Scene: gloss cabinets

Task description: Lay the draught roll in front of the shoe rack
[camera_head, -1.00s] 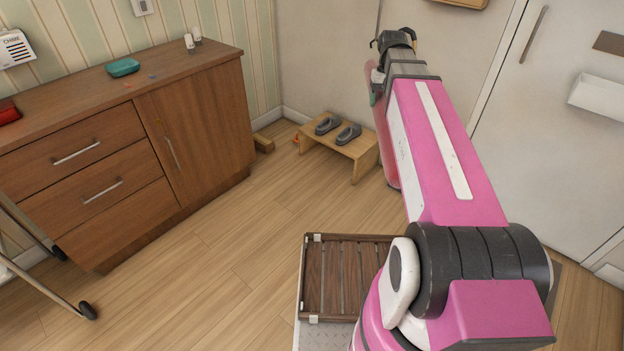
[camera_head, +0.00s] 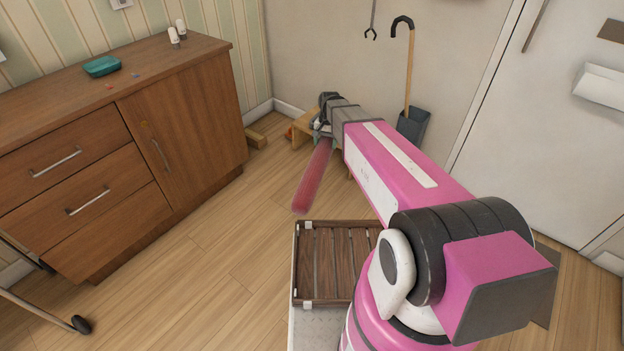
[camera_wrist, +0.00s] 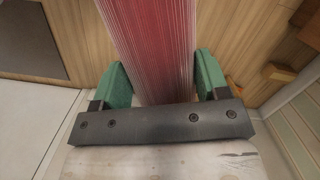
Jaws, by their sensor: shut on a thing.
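The draught roll is the long red-pink striped roll (camera_head: 314,177). It hangs out from my gripper (camera_head: 322,128) toward the front of the room, held in the air as far as I can tell. In the wrist view the roll (camera_wrist: 155,45) runs between the two green fingers of my gripper (camera_wrist: 155,85), which is shut on it. The shoe rack is the low light-wood rack (camera_head: 299,127) by the back wall. My arm and gripper hide most of it, and its shoes are mostly hidden in the head view.
A wooden cabinet (camera_head: 190,110) with drawers stands at left. A slatted wooden tray (camera_head: 330,262) is low in front. A cane (camera_head: 409,70) stands in a dark holder (camera_head: 412,126) at the back wall. Floor (camera_head: 235,225) between cabinet and tray is clear.

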